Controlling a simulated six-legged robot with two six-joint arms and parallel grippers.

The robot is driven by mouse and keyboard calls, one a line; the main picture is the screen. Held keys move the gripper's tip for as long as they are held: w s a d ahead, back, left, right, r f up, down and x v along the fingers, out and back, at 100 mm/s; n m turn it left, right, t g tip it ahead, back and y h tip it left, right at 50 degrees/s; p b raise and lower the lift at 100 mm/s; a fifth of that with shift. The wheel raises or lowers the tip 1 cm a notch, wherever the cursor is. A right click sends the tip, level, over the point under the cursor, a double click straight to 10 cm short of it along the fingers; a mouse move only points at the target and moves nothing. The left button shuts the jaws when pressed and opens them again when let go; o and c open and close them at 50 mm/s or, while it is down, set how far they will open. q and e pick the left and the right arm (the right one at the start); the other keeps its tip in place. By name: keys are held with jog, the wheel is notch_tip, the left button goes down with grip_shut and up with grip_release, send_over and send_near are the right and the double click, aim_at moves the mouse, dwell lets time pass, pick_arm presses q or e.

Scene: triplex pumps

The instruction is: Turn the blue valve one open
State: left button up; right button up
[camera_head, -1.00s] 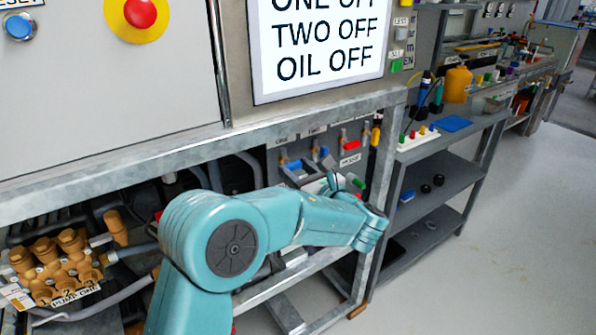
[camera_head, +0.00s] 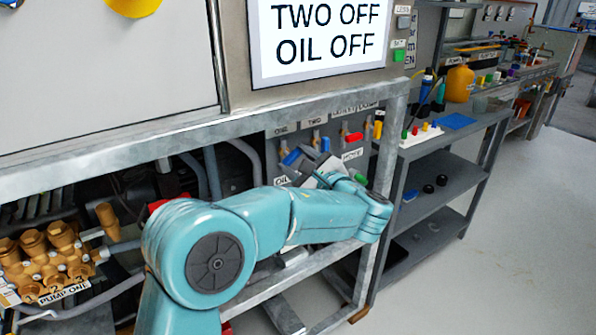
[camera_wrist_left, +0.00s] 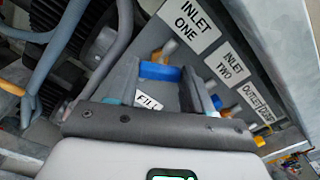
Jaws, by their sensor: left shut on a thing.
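The blue valve one handle (camera_head: 291,157) is on the grey valve panel under the "ONE" label, slanted in the head view. It also shows in the wrist view (camera_wrist_left: 160,71), below the "INLET ONE" label, between the two fingers. My left gripper (camera_head: 306,162) is at this handle and is shut on it; the arm hides part of the panel. In the wrist view the left gripper (camera_wrist_left: 163,82) has one finger at each end of the blue handle. A second blue handle (camera_head: 325,145) is under the "TWO" label, to the right. My right gripper is not in view.
A red handle (camera_head: 352,137) and a yellow one (camera_head: 378,129) are farther right on the panel. A galvanised frame (camera_head: 180,138) runs above and beside it. Brass pump parts (camera_head: 45,262) are at lower left. Grey shelving (camera_head: 445,181) stands right; the floor beyond is clear.

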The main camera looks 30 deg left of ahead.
pick_arm(q)
jog(key=n+b, duration=0.1)
jog(key=n, duration=0.1)
jog(key=n+b, duration=0.1)
jog(key=b, duration=0.1)
jog(key=n+b, duration=0.1)
jog(key=n, duration=0.1)
jog(key=shift+f+n+b, duration=0.3)
jog(key=shift+f+b, duration=0.05)
jog(key=shift+b, duration=0.05)
jog(key=n+b, duration=0.2)
jog(key=n, duration=0.1)
jog(key=shift+b, duration=0.4)
jog(key=shift+r+n+b, duration=0.2)
jog(key=shift+n+b, duration=0.85)
jog(key=shift+n, duration=0.45)
jog(key=o, duration=1)
jog(key=shift+o, duration=0.2)
jog(key=shift+r, duration=0.1)
jog(key=p+v, duration=0.3)
jog(key=v, duration=1.3)
jog(key=shift+d, duration=0.2)
